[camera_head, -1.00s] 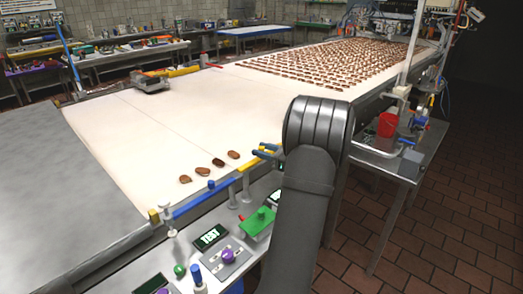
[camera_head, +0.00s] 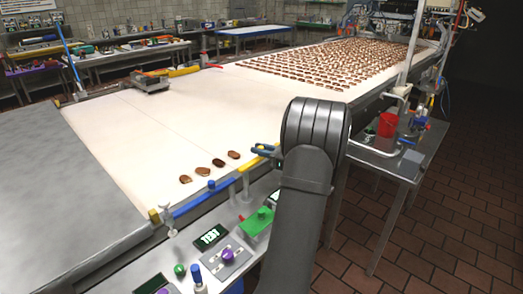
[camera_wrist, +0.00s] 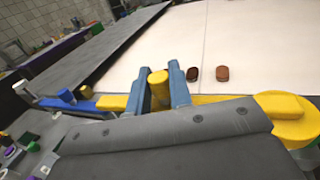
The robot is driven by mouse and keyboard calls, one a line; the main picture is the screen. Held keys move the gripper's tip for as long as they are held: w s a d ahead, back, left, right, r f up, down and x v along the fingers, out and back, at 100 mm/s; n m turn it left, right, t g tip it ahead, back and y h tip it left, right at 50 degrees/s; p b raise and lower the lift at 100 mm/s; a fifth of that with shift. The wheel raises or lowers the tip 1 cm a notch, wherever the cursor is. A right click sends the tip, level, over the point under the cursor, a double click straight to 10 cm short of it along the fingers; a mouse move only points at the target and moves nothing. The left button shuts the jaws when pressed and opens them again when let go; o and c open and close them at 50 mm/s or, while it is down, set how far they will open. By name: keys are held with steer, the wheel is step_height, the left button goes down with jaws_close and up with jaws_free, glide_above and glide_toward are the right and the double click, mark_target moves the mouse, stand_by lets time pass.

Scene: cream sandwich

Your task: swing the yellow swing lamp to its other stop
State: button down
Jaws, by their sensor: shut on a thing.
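The yellow swing lamp shows in the wrist view as a flat yellow bar (camera_wrist: 272,103) with a round yellow hub at the right and an upright yellow peg (camera_wrist: 159,88). My gripper (camera_wrist: 157,84) has its two blue-grey fingers on either side of this peg and is shut on it. In the head view my gripper (camera_head: 265,149) is at the belt's near edge, partly hidden by my dark arm. Little of the yellow lamp shows there beside the fingers. The bar's lower part is hidden behind my wrist in the wrist view.
A blue bar (camera_head: 203,202) lies along the belt edge to the left. Several brown biscuits (camera_head: 202,173) lie on the white belt (camera_head: 130,130) close by. A control panel with a green display (camera_head: 211,237) and knobs stands in front. A red bucket (camera_head: 387,124) is at the right.

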steer(key=shift+w+a+n+g+y, duration=0.35)
steer(key=shift+a+n+g, duration=0.35)
steer(key=shift+n+g, duration=0.75)
steer(key=shift+w+a+n+g+y, duration=0.3)
steer(key=shift+a+n+g, duration=0.5)
steer(key=shift+g, duration=1.3)
steer(key=shift+w+a+n+g+y, duration=0.35)
steer(key=shift+a+n+g, duration=0.2)
steer(key=shift+n+g, duration=0.95)
steer(key=shift+g, duration=0.45)
steer(key=c, duration=1.4)
jaws_free()
steer(key=shift+o, duration=0.2)
steer(key=shift+m, duration=0.25)
